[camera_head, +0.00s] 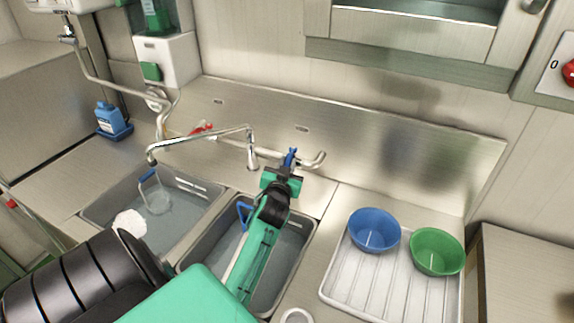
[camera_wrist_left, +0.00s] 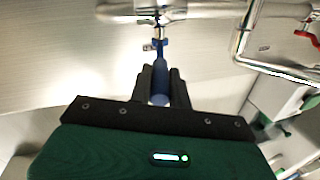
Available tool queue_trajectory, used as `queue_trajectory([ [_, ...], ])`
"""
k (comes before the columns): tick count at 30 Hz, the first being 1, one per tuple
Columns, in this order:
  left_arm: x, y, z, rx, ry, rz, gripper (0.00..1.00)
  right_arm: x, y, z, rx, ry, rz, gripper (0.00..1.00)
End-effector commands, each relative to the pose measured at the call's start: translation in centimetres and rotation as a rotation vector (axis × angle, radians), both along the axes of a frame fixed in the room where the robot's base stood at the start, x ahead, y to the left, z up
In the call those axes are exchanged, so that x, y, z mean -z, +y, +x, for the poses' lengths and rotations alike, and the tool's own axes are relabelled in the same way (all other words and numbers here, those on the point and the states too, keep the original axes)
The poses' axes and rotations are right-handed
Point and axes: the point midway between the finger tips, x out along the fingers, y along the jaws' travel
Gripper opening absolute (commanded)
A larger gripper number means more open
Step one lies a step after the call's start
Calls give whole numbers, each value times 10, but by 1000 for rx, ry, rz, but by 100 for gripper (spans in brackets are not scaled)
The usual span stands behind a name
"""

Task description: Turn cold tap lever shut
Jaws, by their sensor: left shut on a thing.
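The blue cold tap lever (camera_head: 291,156) sticks up at the right part of the chrome tap, in front of the steel splashback. My left gripper (camera_head: 286,172) is at this lever in the head view. In the left wrist view the left gripper (camera_wrist_left: 160,86) has its dark fingers closed around the blue lever (camera_wrist_left: 160,94), one on each side. The lever's stem runs from the fingers up to the chrome pipe (camera_wrist_left: 190,11). The fingertips are partly hidden in the head view. My right gripper is not seen.
A red lever (camera_head: 203,129) sits left on the same tap, whose spout (camera_head: 252,152) stands close beside my left gripper. Two grey sinks lie below. A white tray (camera_head: 335,290) with a blue bowl (camera_head: 374,231) and a green bowl (camera_head: 437,252) is at the right.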

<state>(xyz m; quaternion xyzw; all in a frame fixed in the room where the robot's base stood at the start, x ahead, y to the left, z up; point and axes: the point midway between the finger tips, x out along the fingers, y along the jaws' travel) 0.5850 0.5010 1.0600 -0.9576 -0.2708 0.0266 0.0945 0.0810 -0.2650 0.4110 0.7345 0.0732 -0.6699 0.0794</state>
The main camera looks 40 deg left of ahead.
Motion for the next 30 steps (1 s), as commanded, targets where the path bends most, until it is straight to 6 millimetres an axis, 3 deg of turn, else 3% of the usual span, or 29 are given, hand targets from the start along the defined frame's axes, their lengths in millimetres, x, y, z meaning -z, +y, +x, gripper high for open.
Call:
queue_trajectory([
  [15, -2, 16, -7, 174, 4, 6, 0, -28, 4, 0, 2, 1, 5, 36],
  [30, 0, 23, -10, 260, 0, -2, 0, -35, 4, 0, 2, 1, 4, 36],
])
